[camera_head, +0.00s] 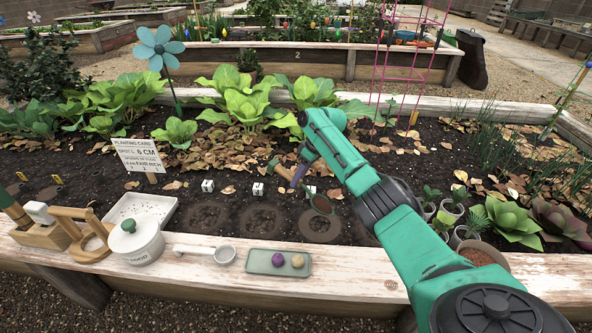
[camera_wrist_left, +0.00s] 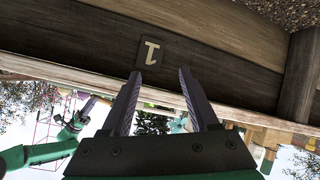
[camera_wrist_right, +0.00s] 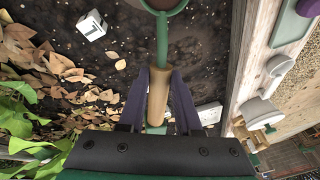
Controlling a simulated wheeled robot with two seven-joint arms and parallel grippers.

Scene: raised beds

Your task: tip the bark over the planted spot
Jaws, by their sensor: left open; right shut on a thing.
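My right gripper (camera_head: 298,180) is shut on the wooden handle (camera_wrist_right: 158,95) of a scoop with a green neck. The scoop's round, green-rimmed head (camera_head: 322,204) hangs over the soil, above the back part of the rightmost round spot (camera_head: 320,232). Its inside looks brown; I cannot tell bark from bare bowl. The head also shows, cut off, at the top of the right wrist view (camera_wrist_right: 163,4). Two more round spots (camera_head: 262,220) lie to the left. My left gripper (camera_wrist_left: 158,100) is open and empty before the bed's wooden side, outside the head view.
White number cubes (camera_head: 258,189) stand behind the spots. The front ledge holds a white pot (camera_head: 136,243), a small ladle (camera_head: 222,256) and a green tray (camera_head: 257,263). Potted seedlings (camera_head: 447,213) and a brown-filled pot (camera_head: 482,257) stand right of my arm.

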